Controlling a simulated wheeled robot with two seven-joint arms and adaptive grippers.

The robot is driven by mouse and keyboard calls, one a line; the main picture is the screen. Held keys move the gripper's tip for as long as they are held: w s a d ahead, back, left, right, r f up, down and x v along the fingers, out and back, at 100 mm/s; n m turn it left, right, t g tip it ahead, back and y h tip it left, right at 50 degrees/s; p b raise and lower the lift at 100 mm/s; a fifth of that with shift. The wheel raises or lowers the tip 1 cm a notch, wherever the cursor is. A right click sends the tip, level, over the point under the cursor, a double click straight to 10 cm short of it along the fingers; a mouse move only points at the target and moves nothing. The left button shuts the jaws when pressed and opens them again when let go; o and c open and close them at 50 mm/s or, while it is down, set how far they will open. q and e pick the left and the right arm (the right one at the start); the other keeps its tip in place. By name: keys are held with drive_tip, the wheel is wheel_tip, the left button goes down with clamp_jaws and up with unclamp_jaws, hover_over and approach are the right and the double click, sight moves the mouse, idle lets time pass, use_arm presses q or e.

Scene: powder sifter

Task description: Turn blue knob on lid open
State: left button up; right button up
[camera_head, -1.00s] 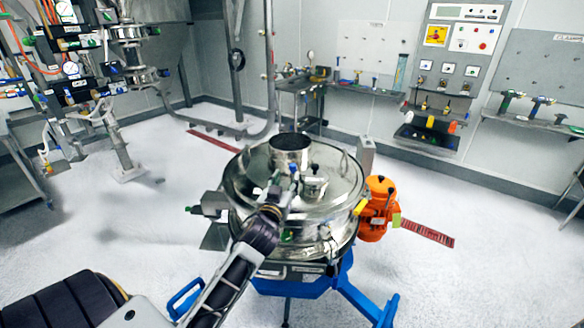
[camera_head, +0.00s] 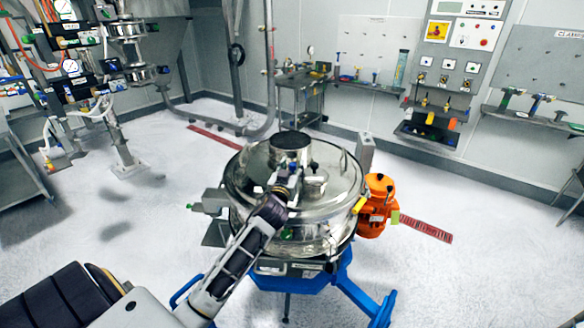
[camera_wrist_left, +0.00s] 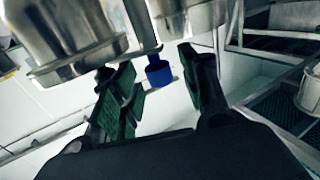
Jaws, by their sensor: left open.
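The blue knob (camera_wrist_left: 158,73) shows in the left wrist view on a thin metal stem, hanging between two shiny metal parts. My left gripper (camera_wrist_left: 156,82) is open, with its green-padded fingers on either side of the knob. A gap shows at the right finger; whether the left finger touches the knob I cannot tell. In the head view, the round steel sifter lid (camera_head: 335,195) carries a wide spout (camera_head: 291,143) and a smaller fitting. My left gripper (camera_head: 289,176) is over the lid near these, and largely hides the knob there. My right gripper is not in view.
The sifter stands on a blue wheeled frame (camera_head: 350,290). An orange motor (camera_head: 378,208) is on its right side. Tool shelves and a control panel (camera_head: 455,60) line the back wall. Piping stands at the back left.

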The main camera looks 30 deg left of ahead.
use_arm(q)
drive_tip(key=shift+c, duration=0.2)
clamp_jaws()
